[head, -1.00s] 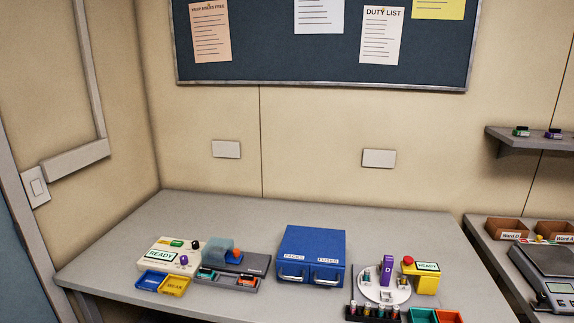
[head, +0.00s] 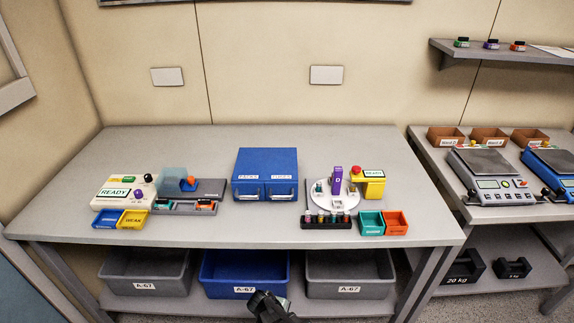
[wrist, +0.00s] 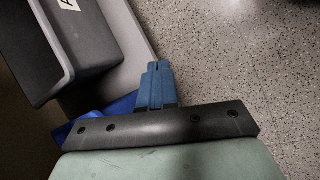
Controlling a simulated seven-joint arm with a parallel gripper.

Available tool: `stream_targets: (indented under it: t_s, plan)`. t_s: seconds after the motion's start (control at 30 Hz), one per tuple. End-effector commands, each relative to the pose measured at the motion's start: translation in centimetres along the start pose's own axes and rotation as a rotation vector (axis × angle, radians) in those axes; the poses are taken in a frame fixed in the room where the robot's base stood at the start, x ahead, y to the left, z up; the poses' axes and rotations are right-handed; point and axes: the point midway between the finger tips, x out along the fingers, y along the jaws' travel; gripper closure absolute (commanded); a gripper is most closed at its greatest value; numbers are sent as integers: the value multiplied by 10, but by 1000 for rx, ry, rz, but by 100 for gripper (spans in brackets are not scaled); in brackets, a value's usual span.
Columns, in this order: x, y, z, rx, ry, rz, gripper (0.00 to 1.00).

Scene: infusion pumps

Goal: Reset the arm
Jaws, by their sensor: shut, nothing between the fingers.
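My gripper (wrist: 157,82) shows in the wrist view as two blue fingers pressed together, with nothing between them. It points over the speckled floor, beside a grey bin (wrist: 95,50) and a patch of blue. In the head view a dark part of my arm shows at the bottom edge, in front of the blue bin (head: 228,286) under the table; the fingers are not clear there.
The table (head: 330,135) carries a READY panel (head: 115,193), a blue drawer box (head: 266,165), a white round holder (head: 322,203) and small trays (head: 397,222). Grey bins (head: 347,262) stand below. A second table with scales (head: 490,180) is at right.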

Motion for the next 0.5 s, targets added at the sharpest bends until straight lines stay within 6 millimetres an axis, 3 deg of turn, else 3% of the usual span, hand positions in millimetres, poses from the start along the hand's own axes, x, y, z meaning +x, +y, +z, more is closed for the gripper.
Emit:
stream_targets:
  t_s: [0.03,0.2,0.5]
  plan:
    - [12,-8,24,52,-24,-49,100]
    - [42,-39,85,230,-98,-212,100]
    - [67,-108,175,550,-233,-497,100]
